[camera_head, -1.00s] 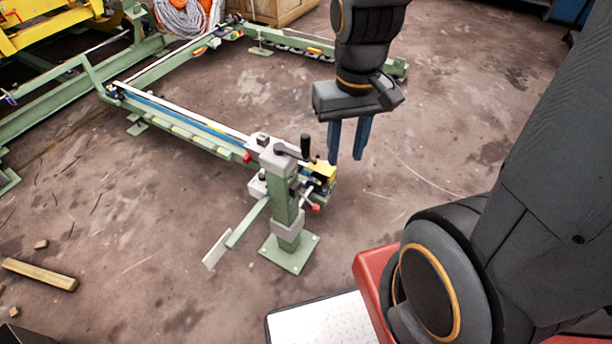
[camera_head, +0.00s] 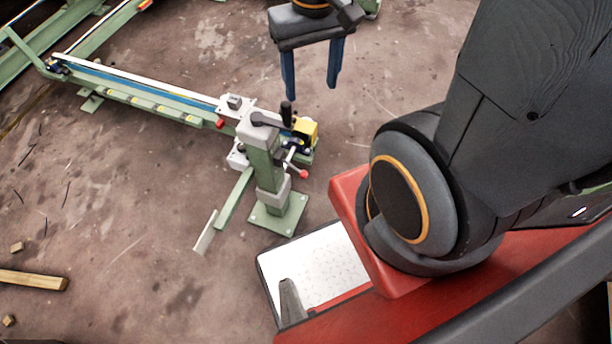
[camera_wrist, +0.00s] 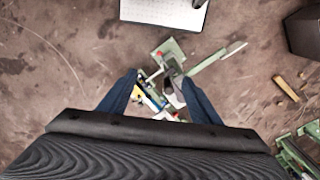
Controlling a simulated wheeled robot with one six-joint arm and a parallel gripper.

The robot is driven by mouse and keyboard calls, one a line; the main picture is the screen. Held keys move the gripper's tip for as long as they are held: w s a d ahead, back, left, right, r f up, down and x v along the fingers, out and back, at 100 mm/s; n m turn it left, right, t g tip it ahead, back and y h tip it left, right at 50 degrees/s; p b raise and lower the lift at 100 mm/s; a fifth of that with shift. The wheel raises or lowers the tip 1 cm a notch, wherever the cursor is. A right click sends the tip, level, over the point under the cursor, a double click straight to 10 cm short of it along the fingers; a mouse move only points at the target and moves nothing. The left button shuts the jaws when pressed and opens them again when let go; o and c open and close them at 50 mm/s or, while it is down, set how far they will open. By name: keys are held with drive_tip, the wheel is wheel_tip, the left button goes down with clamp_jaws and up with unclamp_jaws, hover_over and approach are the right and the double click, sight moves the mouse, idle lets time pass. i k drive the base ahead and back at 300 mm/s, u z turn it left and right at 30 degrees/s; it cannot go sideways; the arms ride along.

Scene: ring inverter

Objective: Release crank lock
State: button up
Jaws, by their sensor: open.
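The green crank post (camera_head: 268,170) stands upright on a square foot plate, with a grey head and a black upright handle (camera_head: 287,113) on top. A lever with a red knob (camera_head: 303,174) sticks out from its right side; a second red knob (camera_head: 220,124) sits left of the head. I cannot tell which part is the crank lock. A yellow block (camera_head: 305,130) sits right of the head. My gripper (camera_head: 310,88) is open and empty, fingers pointing down, above and beyond the post. In the wrist view, the post (camera_wrist: 170,52) shows between and beyond the open fingers (camera_wrist: 158,78).
A long green rail (camera_head: 150,95) runs from the post to the upper left. A flat grey-ended arm (camera_head: 205,232) juts low from the post. Wooden pieces (camera_head: 35,280) lie on the floor at left. My red base is at lower right.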

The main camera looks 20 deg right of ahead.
sight(303, 174)
drive_tip(key=u, duration=1.35)
drive_tip(key=k, duration=1.25)
drive_tip(key=z, duration=1.55)
drive_tip(key=i, duration=0.5)
drive_tip(key=u, duration=0.05)
